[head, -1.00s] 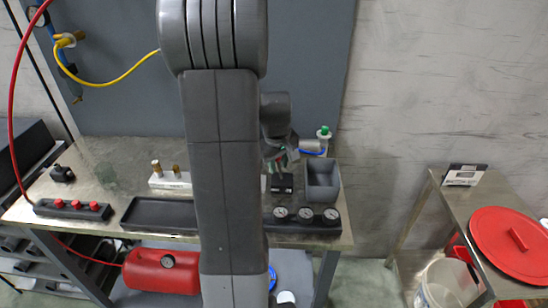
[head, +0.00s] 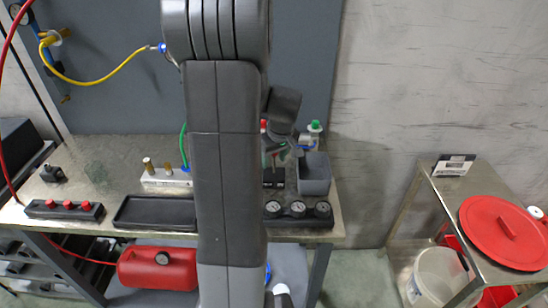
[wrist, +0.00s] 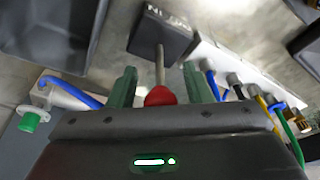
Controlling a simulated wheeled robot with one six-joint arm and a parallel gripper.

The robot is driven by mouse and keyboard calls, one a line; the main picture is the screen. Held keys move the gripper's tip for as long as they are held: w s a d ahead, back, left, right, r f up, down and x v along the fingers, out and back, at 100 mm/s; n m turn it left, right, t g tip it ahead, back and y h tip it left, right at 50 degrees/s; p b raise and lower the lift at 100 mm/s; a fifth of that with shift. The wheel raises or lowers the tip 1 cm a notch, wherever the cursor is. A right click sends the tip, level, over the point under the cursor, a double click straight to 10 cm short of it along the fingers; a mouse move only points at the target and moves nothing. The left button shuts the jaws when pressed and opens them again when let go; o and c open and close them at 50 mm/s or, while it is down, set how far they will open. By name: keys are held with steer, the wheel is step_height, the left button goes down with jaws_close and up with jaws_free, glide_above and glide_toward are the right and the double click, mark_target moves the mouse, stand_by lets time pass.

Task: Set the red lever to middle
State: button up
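The red lever shows in the wrist view as a red knob (wrist: 160,96) on a thin metal rod rising from a dark block (wrist: 160,36). In the head view my gripper (head: 277,150) is above a small black block (head: 274,177) on the bench, partly hidden by my arm. The lever's position is hard to tell there.
A grey bin (head: 314,176) and a green-capped fitting (head: 315,128) stand right of the gripper. Three gauges (head: 298,209) line the bench front. A black tray (head: 155,212) lies left of my arm. Blue hoses and connectors flank the fingers in the wrist view.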

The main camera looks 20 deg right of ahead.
steer(key=shift+r, duration=0.1)
steer(key=v, duration=1.3)
steer(key=shift+r+b, duration=0.3)
steer(key=shift+b, duration=0.1)
steer(key=shift+s+f, duration=0.1)
steer(key=shift+s, duration=0.05)
steer(key=p+x, duration=0.1)
steer(key=x, duration=1.2)
steer(key=shift+f, duration=0.2)
steer(key=shift+w+a+f, duration=0.1)
steer(key=shift+w+a, duration=0.05)
steer(key=shift+w, duration=0.05)
